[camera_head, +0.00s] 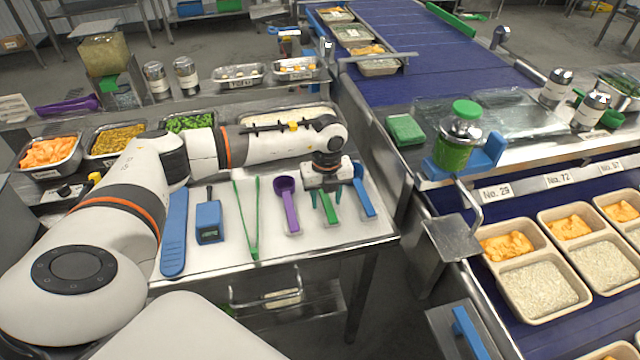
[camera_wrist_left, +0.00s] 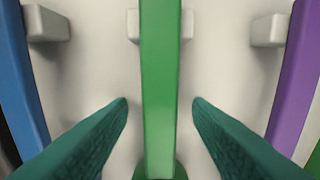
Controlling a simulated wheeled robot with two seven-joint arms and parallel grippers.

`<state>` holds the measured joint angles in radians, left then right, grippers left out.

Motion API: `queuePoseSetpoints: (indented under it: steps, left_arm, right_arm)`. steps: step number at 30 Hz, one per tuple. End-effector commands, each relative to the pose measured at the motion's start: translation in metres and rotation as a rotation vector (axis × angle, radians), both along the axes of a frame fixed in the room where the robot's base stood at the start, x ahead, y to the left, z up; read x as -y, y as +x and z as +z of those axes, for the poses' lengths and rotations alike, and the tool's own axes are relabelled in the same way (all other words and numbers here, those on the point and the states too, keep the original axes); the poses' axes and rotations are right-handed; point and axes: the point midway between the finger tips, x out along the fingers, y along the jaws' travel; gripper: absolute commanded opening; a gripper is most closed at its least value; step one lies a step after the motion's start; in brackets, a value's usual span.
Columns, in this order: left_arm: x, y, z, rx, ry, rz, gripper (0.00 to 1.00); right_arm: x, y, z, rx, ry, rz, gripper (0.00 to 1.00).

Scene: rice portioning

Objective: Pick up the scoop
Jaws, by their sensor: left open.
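The green scoop (camera_head: 329,214) lies on the white tool board, between the purple scoop (camera_head: 288,200) and the blue scoop (camera_head: 362,190). My left gripper (camera_head: 325,196) points down over the green scoop and hides part of it. In the left wrist view, the green handle (camera_wrist_left: 160,70) runs between the two teal fingers of my open left gripper (camera_wrist_left: 160,103), with a gap on each side. The blue handle (camera_wrist_left: 22,75) is at the left edge and the purple handle (camera_wrist_left: 296,85) at the right edge. My right gripper is out of view.
Green tongs (camera_head: 246,220), a blue device (camera_head: 208,222) and a long blue tool (camera_head: 173,235) lie left of the scoops. Food pans (camera_head: 115,144) line the back. A conveyor with filled trays (camera_head: 545,290) runs at the right.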

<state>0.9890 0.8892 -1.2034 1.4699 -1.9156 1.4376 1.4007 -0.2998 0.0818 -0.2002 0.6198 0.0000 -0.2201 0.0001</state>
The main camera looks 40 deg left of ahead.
Motion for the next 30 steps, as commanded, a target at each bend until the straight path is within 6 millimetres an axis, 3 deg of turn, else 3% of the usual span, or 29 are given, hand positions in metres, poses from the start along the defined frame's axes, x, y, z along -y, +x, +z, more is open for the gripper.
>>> queuePoseSetpoints:
  steps: [3, 12, 22, 30]
  left_arm:
    - [0.000, 0.000, 0.000, 0.000, 0.000, 0.000, 0.45]
    - [0.000, 0.000, 0.000, 0.000, 0.000, 0.000, 0.00]
    - [0.000, 0.001, 0.008, 0.002, -0.001, 0.000, 0.00]
    - [0.000, 0.001, 0.059, 0.004, -0.001, 0.000, 0.00]
  right_arm:
    - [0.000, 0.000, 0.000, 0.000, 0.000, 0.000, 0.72]
    - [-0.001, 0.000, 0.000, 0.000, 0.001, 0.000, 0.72]
    - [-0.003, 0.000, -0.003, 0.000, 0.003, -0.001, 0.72]
    - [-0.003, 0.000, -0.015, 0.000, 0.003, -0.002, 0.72]
